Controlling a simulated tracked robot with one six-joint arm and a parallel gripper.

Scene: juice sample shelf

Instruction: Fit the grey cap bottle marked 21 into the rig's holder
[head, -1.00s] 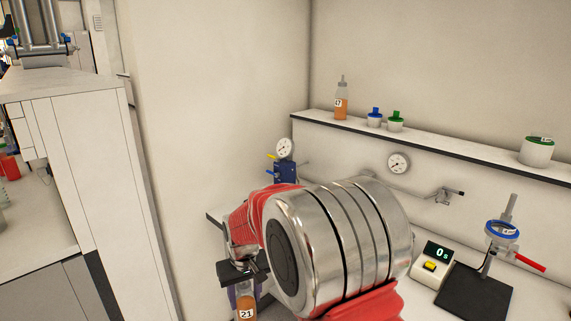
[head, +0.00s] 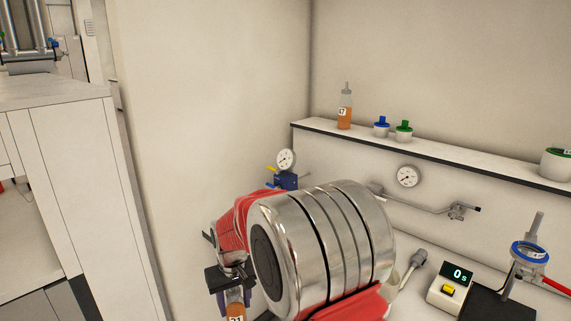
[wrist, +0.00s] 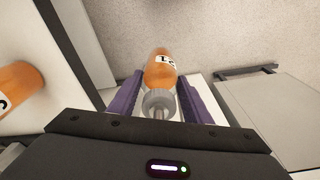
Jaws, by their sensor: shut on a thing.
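My gripper (wrist: 160,88) is shut on the bottle marked 21 (wrist: 159,74), with a purple finger on each side. The bottle has orange juice, a grey cap towards the wrist camera and a white label. In the head view only part of the bottle (head: 235,310) shows at the bottom edge, below my dark gripper (head: 229,287). A stand with a blue-rimmed ring (head: 530,252), a red lever and a black base is at the lower right, well apart from the bottle. I cannot tell whether this ring is the rig's holder.
Another orange bottle, marked 47 or similar (head: 345,108), stands on the wall ledge (head: 450,160) with blue-capped (head: 382,126) and green-capped (head: 404,130) jars. A timer (head: 453,283) reads 0. A gauge on a blue fitting (head: 287,161) is behind my arm. An orange shape (wrist: 18,88) shows at the wrist view's left.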

